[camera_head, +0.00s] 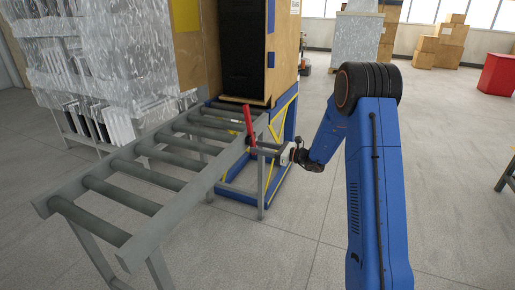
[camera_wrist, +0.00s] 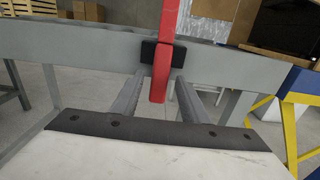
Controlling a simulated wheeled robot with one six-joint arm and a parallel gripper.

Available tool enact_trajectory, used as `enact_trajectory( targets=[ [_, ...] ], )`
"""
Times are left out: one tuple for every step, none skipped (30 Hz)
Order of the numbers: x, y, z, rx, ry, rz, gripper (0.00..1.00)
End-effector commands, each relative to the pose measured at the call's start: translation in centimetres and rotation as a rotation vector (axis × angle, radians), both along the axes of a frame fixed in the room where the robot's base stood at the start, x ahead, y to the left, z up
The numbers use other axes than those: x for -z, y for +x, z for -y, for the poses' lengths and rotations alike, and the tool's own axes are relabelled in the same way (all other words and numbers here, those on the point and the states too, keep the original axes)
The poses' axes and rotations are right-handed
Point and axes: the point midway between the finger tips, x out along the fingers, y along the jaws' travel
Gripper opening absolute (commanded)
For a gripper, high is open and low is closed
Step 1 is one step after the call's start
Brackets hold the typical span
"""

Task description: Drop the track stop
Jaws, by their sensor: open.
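The track stop is a red bar (camera_head: 248,121) standing nearly upright at the side rail of the roller conveyor, near its far end. In the wrist view the red bar (camera_wrist: 160,84) passes through a black bracket (camera_wrist: 149,53) on the grey rail, and its lower end hangs below the bracket. My gripper (camera_head: 262,150) is beside the rail at the bar. In the wrist view its two grey fingers (camera_wrist: 158,88) are apart, one on each side of the bar's lower end. I cannot tell whether either finger touches the bar.
The roller conveyor (camera_head: 133,238) runs from the lower left to a blue and yellow frame (camera_head: 286,122) before a tall machine (camera_head: 245,45). Wrapped stacks (camera_head: 100,50) stand at left. A red bin (camera_head: 497,75) is far right. The floor at right is mostly clear.

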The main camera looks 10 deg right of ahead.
Motion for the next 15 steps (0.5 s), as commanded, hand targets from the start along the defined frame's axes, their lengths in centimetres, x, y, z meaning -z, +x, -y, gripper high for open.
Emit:
enact_trajectory(
  targets=[
    [0.0, 0.24, -0.4, -0.001, 0.0, 0.0, 0.41],
    [-0.01, 0.37, -0.57, -0.001, 0.0, 0.0, 0.41],
    [-0.02, 0.5, -0.74, 0.0, 0.0, 0.0, 0.41],
    [-0.03, 0.58, -0.83, 0.0, 0.0, 0.0, 0.41],
    [-0.04, 0.64, -0.9, 0.0, 0.0, 0.0, 0.41],
    [-0.04, 0.69, -0.95, 0.0, 0.0, 0.0, 0.41],
    [-0.04, 0.71, -0.98, 0.0, 0.0, 0.0, 0.41],
    [-0.04, 0.73, -0.99, 0.001, 0.0, 0.0, 0.41],
    [-0.04, 0.74, -1.0, 0.001, 0.0, 0.0, 0.41],
    [-0.04, 0.73, -0.99, 0.001, 0.0, 0.0, 0.41],
    [-0.04, 0.73, -0.99, 0.001, 0.0, 0.0, 0.41],
    [-0.03, 0.73, -0.98, 0.001, 0.0, 0.0, 0.41],
    [-0.03, 0.73, -0.98, 0.001, 0.0, 0.0, 0.41],
    [-0.03, 0.71, -0.98, 0.0, 0.0, 0.0, 0.41],
    [-0.03, 0.71, -0.98, 0.0, 0.0, 0.0, 0.31]
  ],
)
